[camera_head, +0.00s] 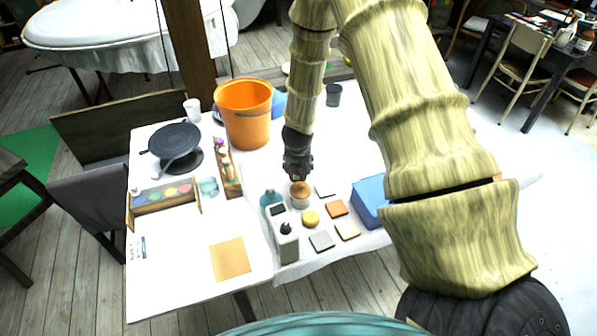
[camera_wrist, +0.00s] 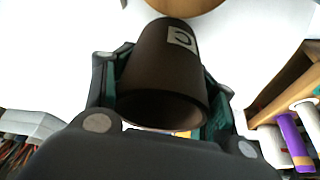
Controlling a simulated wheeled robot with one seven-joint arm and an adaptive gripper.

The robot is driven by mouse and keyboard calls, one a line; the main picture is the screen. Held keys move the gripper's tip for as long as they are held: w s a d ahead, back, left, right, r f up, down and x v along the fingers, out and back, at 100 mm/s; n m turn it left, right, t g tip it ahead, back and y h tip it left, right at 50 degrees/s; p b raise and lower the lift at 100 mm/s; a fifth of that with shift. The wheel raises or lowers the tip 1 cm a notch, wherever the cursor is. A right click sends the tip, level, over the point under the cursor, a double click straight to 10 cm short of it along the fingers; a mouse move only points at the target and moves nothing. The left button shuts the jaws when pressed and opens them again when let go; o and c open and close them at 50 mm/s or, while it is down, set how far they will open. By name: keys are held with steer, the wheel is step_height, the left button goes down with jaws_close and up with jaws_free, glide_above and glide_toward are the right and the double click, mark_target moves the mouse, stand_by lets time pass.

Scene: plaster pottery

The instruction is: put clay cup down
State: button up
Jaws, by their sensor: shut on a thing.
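My gripper (camera_head: 298,168) is over the white table, at its middle, just behind a small pot with a brown top (camera_head: 300,189). In the wrist view its fingers close on both sides of a dark brown cup (camera_wrist: 165,62) with a pale label marked with a letter. I take this cup to be the clay cup. It is tilted in the wrist view, with its round rim toward the camera.
A wooden bottle rack (camera_head: 229,172) and an orange bucket (camera_head: 244,112) stand left of my gripper. A grey bottle-topped box (camera_head: 284,235), coloured tiles (camera_head: 336,208) and a blue box (camera_head: 370,200) lie in front. A dark cup (camera_head: 333,95) stands behind.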

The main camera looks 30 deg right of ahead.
mark_target(298, 172)
steer(key=shift+f+p, duration=0.4)
steer(key=shift+f, duration=1.4)
steer(key=o, duration=1.2)
steer(key=shift+f, duration=0.1)
